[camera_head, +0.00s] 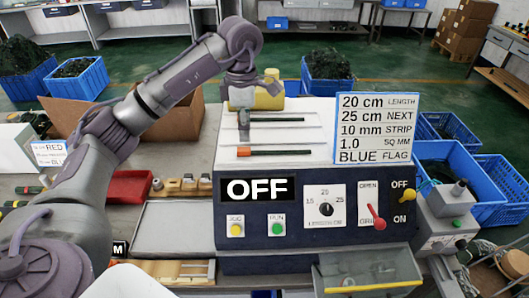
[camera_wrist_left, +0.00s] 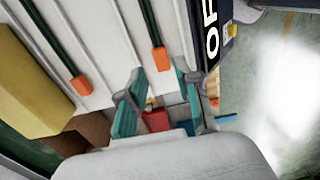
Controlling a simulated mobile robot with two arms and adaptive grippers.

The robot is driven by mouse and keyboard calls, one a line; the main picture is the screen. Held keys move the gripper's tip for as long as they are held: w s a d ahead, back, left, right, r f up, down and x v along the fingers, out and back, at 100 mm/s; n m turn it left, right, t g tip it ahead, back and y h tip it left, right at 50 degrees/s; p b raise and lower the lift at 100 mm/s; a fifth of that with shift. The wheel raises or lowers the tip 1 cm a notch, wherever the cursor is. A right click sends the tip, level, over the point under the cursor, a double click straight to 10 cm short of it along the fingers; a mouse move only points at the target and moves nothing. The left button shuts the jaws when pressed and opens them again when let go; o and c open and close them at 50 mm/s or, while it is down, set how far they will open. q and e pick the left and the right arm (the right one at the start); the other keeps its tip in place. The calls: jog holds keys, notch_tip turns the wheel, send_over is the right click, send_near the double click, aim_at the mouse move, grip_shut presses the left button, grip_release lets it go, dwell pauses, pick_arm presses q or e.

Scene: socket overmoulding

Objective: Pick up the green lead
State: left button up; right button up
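Two dark green leads lie on the pale top of the machine. The nearer lead (camera_head: 280,152) has an orange end at its left, and the farther lead (camera_head: 282,120) lies behind it, its left end hidden by my gripper. In the left wrist view, one lead (camera_wrist_left: 149,22) ends in an orange tip close beyond my fingertips, and the other lead (camera_wrist_left: 55,55) ends in an orange tip further left. My left gripper (camera_head: 244,138) is over the left part of the machine top, and its teal fingers (camera_wrist_left: 160,80) are apart with no lead between them. My right gripper is not in view.
The machine's front panel (camera_head: 285,228) shows OFF. A red tray (camera_head: 128,187) and a grey tray (camera_head: 175,228) are to the left. Blue crates (camera_head: 445,130) stand at the right.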

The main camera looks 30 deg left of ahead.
aim_at(246, 149)
pick_arm(q)
notch_tip(246, 149, down, 2)
jog(key=shift+p, duration=0.8)
notch_tip(246, 149, down, 2)
jog(key=shift+s+f+p, duration=0.15)
jog(key=shift+f+p, duration=0.05)
jog(key=shift+p, duration=0.4)
jog(key=shift+f, duration=0.65)
jog(key=c, duration=0.4)
grip_shut()
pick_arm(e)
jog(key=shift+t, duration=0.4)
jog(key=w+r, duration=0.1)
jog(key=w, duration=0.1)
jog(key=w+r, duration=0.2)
